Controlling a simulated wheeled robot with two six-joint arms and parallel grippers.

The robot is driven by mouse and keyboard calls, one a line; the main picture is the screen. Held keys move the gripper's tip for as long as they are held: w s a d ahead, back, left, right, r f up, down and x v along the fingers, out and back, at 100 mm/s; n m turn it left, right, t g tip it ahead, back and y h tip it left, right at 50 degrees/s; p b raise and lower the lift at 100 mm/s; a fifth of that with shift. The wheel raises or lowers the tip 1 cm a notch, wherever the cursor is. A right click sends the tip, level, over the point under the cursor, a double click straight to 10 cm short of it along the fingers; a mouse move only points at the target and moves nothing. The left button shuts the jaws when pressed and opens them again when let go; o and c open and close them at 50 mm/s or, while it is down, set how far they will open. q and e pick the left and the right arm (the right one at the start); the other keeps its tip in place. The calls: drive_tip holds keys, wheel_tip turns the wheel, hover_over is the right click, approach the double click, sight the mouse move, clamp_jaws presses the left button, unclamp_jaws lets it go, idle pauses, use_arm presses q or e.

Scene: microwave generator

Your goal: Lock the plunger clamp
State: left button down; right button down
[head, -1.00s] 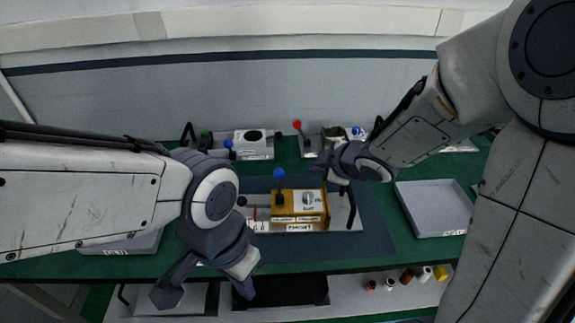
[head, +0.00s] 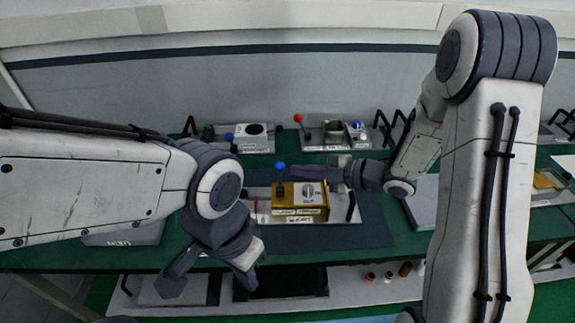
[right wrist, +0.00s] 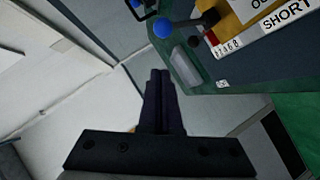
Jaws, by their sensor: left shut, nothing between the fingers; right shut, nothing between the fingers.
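A yellow box (head: 300,209) labelled "OUT" sits on a grey base plate (head: 340,213) in the middle of the bench. A lever with a blue ball knob (head: 280,167) stands upright at its left; the knob also shows in the right wrist view (right wrist: 163,28). I cannot tell which part is the plunger clamp. My right gripper (head: 297,172) is shut and empty, pointing left above the box, its tips near the knob; contact is unclear. Its fingers (right wrist: 160,75) are together in the right wrist view. My left gripper (head: 208,284) is shut and empty, in front of the bench edge.
Behind stand a fixture with green and blue knobs (head: 250,139) and another with a red knob (head: 298,118). A grey tray (head: 424,200) is at the right, partly behind my right arm. Small bottles (head: 405,268) stand on the lower shelf. The dark mat around the plate is clear.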

sight(283, 165)
drive_tip(key=w+a+f+p, duration=0.1)
drive_tip(key=w+a+f, duration=0.1)
drive_tip(key=w+f, duration=0.1)
drive_tip(key=shift+w+a+p, duration=0.35)
drive_tip(key=shift+w+p, duration=0.05)
drive_tip(key=shift+w, duration=0.25)
drive_tip(key=shift+f, duration=0.1)
drive_tip(key=shift+w+f+b, duration=0.4)
drive_tip(key=shift+w+b, duration=0.15)
drive_tip(key=shift+b, duration=0.25)
drive_tip(key=shift+w+b, duration=0.5)
drive_tip(key=shift+r, duration=0.1)
